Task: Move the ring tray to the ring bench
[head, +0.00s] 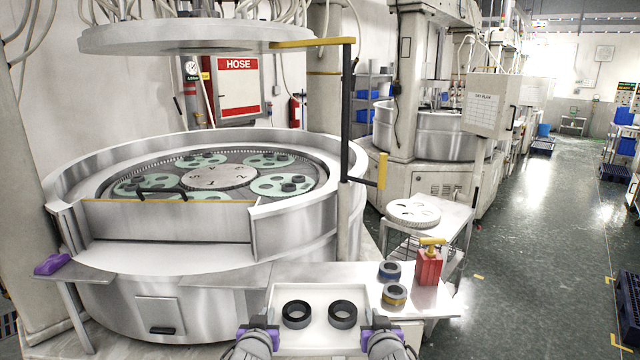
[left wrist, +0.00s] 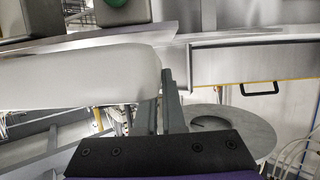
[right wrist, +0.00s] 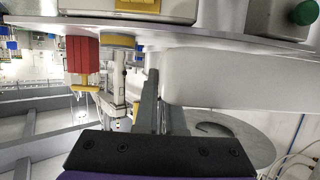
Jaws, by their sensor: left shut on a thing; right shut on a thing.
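The ring tray (head: 320,289) is white and shallow, with two dark rings inside, a left ring (head: 297,314) and a right ring (head: 343,314). My left gripper (head: 258,338) is shut on its near left side, and my right gripper (head: 381,338) is shut on its near right side. The tray wall shows between the fingers in the left wrist view (left wrist: 80,80) and the right wrist view (right wrist: 230,80). A metal bench top (head: 420,301) lies beside and behind the tray. I cannot tell whether the tray touches it.
A blue-banded ring (head: 389,271), a yellow-banded ring (head: 395,295) and a red can (head: 428,266) stand right of the tray. The lapping machine (head: 150,222) fills the left. A side cart (head: 450,222) holds a white disc (head: 413,213). The aisle floor (head: 535,230) is clear.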

